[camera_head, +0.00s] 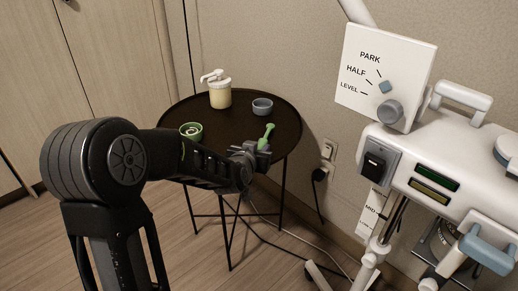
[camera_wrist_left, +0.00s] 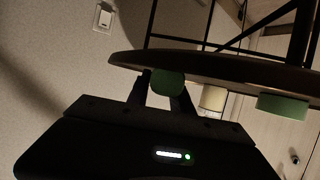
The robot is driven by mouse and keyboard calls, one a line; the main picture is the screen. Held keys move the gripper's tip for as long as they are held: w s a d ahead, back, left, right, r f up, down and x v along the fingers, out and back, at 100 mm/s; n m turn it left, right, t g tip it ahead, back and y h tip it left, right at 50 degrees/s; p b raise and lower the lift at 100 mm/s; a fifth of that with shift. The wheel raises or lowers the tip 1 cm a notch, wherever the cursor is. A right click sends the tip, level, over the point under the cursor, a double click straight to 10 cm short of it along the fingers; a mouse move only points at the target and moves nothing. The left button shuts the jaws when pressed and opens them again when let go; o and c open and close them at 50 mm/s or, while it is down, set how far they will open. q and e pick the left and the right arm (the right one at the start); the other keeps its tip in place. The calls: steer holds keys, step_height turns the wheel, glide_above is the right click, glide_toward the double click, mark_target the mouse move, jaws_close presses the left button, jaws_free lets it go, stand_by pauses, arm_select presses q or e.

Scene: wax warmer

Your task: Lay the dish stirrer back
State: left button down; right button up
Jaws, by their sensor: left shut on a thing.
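The green stirrer (camera_head: 267,134) is at the right side of the round dark table in the head view, with its wider end upward. My left gripper (camera_head: 260,149) is shut on it; in the left wrist view the green stirrer (camera_wrist_left: 168,83) shows between the two dark fingers. I cannot tell whether the stirrer touches the tabletop. A green dish (camera_head: 191,131) sits at the table's left front, partly behind my left arm. The dish (camera_wrist_left: 283,105) also shows in the upside-down left wrist view. My right gripper is not in view.
The round table (camera_head: 180,112) also bears a cream pump bottle (camera_head: 220,94) and a small grey-blue bowl (camera_head: 262,106). Its middle is clear. A white machine (camera_head: 440,165) with a dial panel (camera_head: 385,75) stands to the right. Cables run on the floor near the table legs.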

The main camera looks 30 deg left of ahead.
arm_select(q)
steer(key=c, duration=1.1)
jaws_free()
steer(key=shift+o, duration=0.2)
steer(key=p+v, duration=0.2)
steer(key=v, duration=0.5)
steer(key=shift+s+r, duration=0.2)
steer(key=shift+s, duration=0.15)
steer(key=shift+d, duration=0.1)
